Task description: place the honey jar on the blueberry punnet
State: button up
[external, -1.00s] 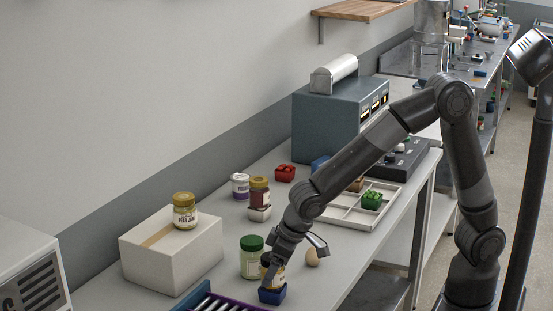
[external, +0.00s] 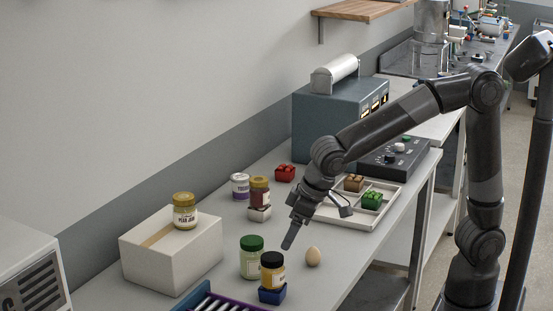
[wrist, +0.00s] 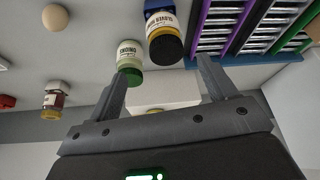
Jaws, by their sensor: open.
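The honey jar (external: 272,269), an amber jar with a black lid, stands upright on the blue blueberry punnet (external: 272,295) near the front of the bench. In the wrist view the honey jar (wrist: 164,34) shows with its dark lid toward me, and part of the blue punnet (wrist: 156,5) shows behind it. My gripper (external: 288,243) is above and behind the jar, apart from it. In the wrist view my gripper (wrist: 160,72) has its fingers spread wide with nothing held between them.
A green-lidded jar (external: 252,258) stands close left of the honey jar, and an egg (external: 313,256) lies to the right. A purple rack (external: 214,302) is in front. A white box (external: 170,252) bears another jar (external: 184,211). A divided tray (external: 335,213) lies farther back.

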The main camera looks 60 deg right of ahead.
jog(key=s+d+r, duration=0.2)
jog(key=d+r, duration=0.2)
jog(key=d, duration=0.7)
jog(key=s+d+m+t+h, duration=0.1)
jog(key=s+d+m, duration=0.1)
jog(key=s+d, duration=1.3)
jog(key=d, duration=0.3)
jog(key=shift+s+f+m, duration=0.15)
jog(key=shift+s+m, duration=0.1)
jog(key=shift+m, duration=0.05)
